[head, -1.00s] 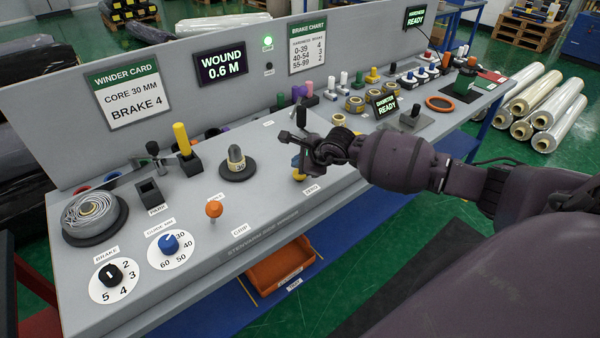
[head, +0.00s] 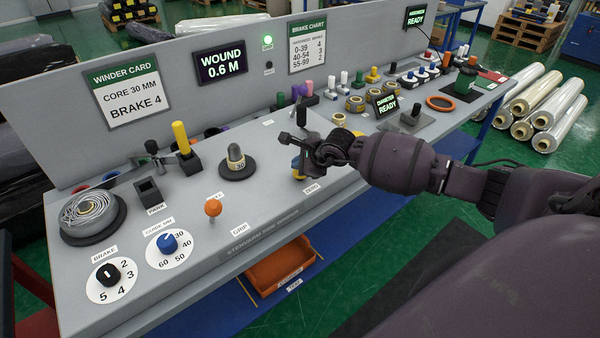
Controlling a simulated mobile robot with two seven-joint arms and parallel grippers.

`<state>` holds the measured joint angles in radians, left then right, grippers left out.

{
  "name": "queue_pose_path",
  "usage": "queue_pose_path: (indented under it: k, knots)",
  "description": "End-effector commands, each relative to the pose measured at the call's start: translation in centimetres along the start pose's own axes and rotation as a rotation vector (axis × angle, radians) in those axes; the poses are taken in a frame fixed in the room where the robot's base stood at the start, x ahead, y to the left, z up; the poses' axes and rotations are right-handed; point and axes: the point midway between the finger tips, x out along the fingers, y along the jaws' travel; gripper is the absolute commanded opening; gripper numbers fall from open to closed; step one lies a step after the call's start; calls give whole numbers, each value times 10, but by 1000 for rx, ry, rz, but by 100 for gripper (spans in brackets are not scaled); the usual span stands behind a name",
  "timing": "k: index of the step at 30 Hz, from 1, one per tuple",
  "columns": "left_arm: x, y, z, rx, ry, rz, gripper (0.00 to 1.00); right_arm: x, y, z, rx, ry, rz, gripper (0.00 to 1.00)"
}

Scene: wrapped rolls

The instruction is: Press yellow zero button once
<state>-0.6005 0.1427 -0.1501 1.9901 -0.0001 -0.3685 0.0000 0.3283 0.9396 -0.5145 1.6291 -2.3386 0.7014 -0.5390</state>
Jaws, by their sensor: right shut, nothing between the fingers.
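The yellow zero button (head: 296,163) sits on the grey console by the ZERO label (head: 312,188). Only a small part of it shows, as my right gripper (head: 299,150) covers the rest. My right gripper is shut and empty, with its fingers over or right at the button. I cannot tell from this angle whether they touch it or whether it is pressed down. The display (head: 221,64) reads WOUND 0.6 M. My left gripper is not in view.
An orange-topped knob (head: 212,208) and a dark-grey capped post (head: 236,162) stand left of my gripper. A tall black handle (head: 302,108) rises just behind it. Brake (head: 108,274) and guide (head: 168,243) dials are at front left. An orange tray (head: 283,268) lies below the console.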

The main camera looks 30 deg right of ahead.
Motion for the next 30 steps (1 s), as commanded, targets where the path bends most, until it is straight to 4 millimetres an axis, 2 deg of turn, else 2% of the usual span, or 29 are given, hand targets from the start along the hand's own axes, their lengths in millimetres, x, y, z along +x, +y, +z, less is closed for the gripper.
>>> queue_pose_path:
  k: [30]
  knots:
    - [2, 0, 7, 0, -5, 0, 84, 5, 4, -4, 0, 0, 0, 0]
